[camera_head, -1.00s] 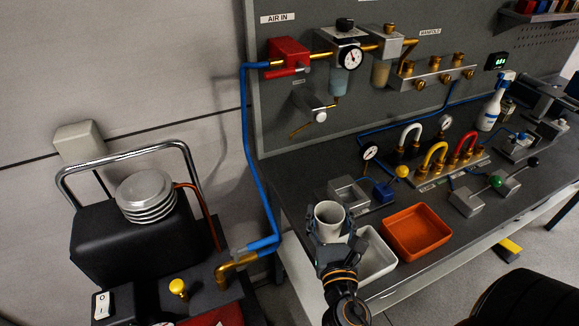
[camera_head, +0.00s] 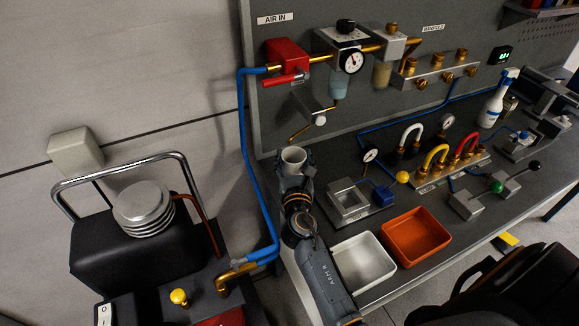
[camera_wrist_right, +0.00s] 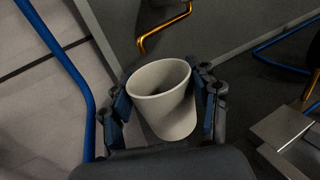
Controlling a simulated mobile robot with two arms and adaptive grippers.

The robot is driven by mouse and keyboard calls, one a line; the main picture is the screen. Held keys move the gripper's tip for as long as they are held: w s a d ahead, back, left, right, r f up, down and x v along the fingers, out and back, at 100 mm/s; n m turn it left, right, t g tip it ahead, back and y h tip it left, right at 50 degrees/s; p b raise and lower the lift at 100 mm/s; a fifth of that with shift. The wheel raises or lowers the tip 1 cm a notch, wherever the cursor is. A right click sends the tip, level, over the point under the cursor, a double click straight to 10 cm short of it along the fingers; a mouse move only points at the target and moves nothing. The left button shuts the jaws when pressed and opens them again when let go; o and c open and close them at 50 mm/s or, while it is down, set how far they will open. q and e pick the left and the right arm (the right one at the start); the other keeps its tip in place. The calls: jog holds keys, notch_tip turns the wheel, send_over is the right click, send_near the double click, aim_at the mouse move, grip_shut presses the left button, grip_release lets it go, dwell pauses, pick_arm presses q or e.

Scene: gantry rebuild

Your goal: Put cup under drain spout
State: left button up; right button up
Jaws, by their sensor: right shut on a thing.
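A white cup (camera_head: 293,158) stands upright in my right gripper (camera_head: 295,168), near the bench's back left corner. The wrist view shows the cup (camera_wrist_right: 165,104) between the two fingers of my right gripper (camera_wrist_right: 163,98), which is shut on it. The brass drain spout (camera_head: 301,131) slants down to the left from the fitting below the regulator. In the head view its lower end is just above the cup's rim. In the wrist view the spout (camera_wrist_right: 165,24) ends a little beyond the rim, apart from it. My left gripper is not in view.
A blue hose (camera_head: 243,150) hangs just left of my right arm. A grey metal block (camera_head: 349,199) sits right of the cup. A white tray (camera_head: 336,251) and an orange tray (camera_head: 413,262) lie along the front edge. The panel (camera_head: 290,30) rises behind.

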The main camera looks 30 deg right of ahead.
aim_at(290, 160)
jog(key=shift+w+r, duration=0.1)
jog(key=shift+w, duration=0.95)
jog(key=f, duration=0.1)
jog(key=f+b, duration=0.1)
jog(key=shift+w+f+b, duration=0.25)
jog(key=shift+f+b, duration=0.05)
jog(key=shift+d+f, duration=0.1)
jog(key=shift+f, duration=0.35)
notch_tip(290, 160, down, 3)
jog(key=shift+s+r+b, duration=0.1)
jog(key=shift+r+b, duration=0.1)
jog(key=shift+b, duration=0.7)
jog(key=shift+f, duration=0.35)
jog(key=shift+w+f, duration=0.2)
jog(key=shift+w, duration=0.05)
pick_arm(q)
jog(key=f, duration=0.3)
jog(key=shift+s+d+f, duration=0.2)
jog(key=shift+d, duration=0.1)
